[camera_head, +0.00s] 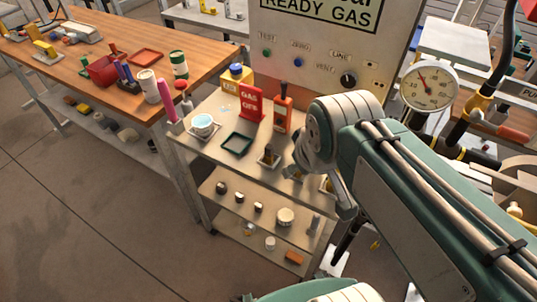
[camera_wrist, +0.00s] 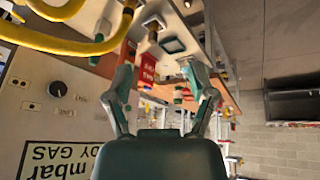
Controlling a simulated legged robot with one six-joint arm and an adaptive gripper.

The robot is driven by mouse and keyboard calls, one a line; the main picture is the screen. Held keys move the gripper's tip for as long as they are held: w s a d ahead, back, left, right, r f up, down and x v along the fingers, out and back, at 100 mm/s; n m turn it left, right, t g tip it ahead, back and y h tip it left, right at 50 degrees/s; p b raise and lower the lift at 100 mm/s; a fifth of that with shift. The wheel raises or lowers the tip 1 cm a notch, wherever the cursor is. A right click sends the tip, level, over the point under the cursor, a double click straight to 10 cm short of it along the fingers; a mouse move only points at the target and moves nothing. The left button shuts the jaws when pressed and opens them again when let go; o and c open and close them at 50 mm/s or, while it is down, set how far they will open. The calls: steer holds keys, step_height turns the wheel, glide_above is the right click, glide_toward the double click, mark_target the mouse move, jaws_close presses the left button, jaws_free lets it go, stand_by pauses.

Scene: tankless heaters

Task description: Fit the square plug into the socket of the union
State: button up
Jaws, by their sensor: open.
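In the head view a small brass-coloured fitting (camera_head: 268,157) stands on a dark square base on the bench top, left of my wrist. It may be the union or the plug; its socket is too small to make out. In the wrist view a brass-coloured piece (camera_wrist: 153,24) shows beyond the left finger, near the top. My gripper (camera_wrist: 158,74) is open, its two fingers wide apart with nothing between them. In the head view my arm hides most of the gripper and part of the bench beside it.
A grey panel (camera_head: 310,50) rises behind. A pressure gauge (camera_head: 430,87) stands right.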

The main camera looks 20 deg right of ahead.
steer(key=w+n+g, duration=0.1)
steer(key=w+n, duration=0.6)
steer(key=n+g+h, duration=0.1)
steer(key=n+g, duration=0.2)
steer(key=n, duration=1.4)
glide_toward(268, 146)
steer(key=f, duration=0.7)
steer(key=w+d+f, duration=0.1)
steer(key=f, duration=0.3)
steer(key=shift+c, duration=0.3)
jaws_close()
